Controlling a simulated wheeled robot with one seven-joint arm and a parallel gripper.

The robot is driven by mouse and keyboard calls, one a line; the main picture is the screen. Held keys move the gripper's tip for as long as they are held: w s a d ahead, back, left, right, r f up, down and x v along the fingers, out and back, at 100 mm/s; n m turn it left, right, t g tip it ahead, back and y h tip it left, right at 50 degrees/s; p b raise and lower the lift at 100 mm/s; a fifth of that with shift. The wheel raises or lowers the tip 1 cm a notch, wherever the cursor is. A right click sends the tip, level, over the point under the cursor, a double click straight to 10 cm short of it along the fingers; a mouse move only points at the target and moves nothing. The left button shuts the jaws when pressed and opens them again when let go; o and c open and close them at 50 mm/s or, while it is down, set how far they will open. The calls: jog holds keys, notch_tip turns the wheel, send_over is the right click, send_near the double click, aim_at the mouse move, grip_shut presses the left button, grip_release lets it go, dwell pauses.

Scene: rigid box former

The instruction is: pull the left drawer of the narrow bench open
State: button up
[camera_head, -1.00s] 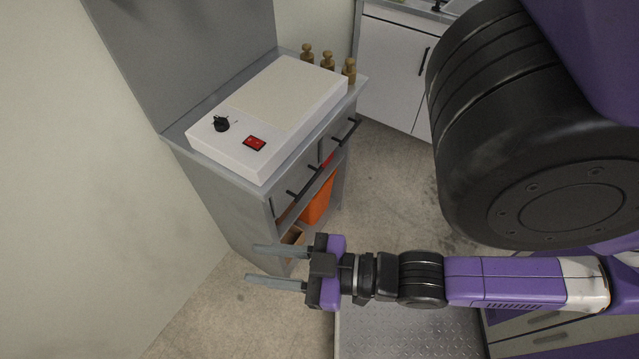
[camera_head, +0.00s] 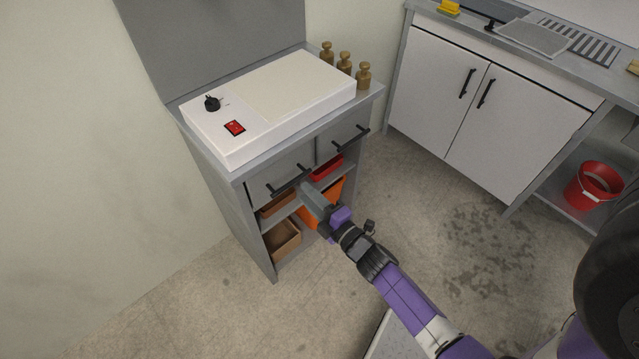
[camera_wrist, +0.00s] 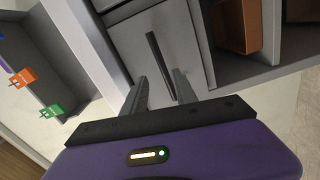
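The narrow grey bench (camera_head: 232,205) stands against the wall with two drawers side by side under its top. The left drawer (camera_head: 268,181) looks shut, and its dark bar handle (camera_head: 290,182) runs along its front. My gripper (camera_head: 309,191) is just in front of the right part of this drawer, near the handle. In the wrist view my gripper (camera_wrist: 162,84) is open, its two grey fingers pointing at the drawer front (camera_wrist: 186,35). The dark handle (camera_wrist: 158,60) lies between the fingers in that view. I cannot tell if either finger touches it.
A white device (camera_head: 225,150) and several brass weights (camera_head: 344,64) stand on the bench. The right drawer (camera_head: 338,138) has its own handle. Brown bins (camera_head: 283,240) and an orange bin (camera_head: 312,215) sit on shelves below. A white cabinet (camera_head: 430,95) stands right; the floor between is clear.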

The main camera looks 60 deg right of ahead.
aim_at(292, 182)
jog(key=shift+w+d+f+n+p, duration=0.15)
jog(key=shift+w+d+n, duration=0.2)
jog(key=shift+w, duration=0.8)
jog(key=shift+w+d+f+n+p, duration=0.1)
jog(key=shift+w+d+n, duration=0.2)
jog(key=shift+w, duration=0.85)
jog(key=shift+w+d+f+n+p, duration=0.15)
jog(key=shift+w+d+n, duration=0.15)
jog(key=shift+w, duration=0.85)
jog(key=shift+r, duration=0.1)
grip_shut()
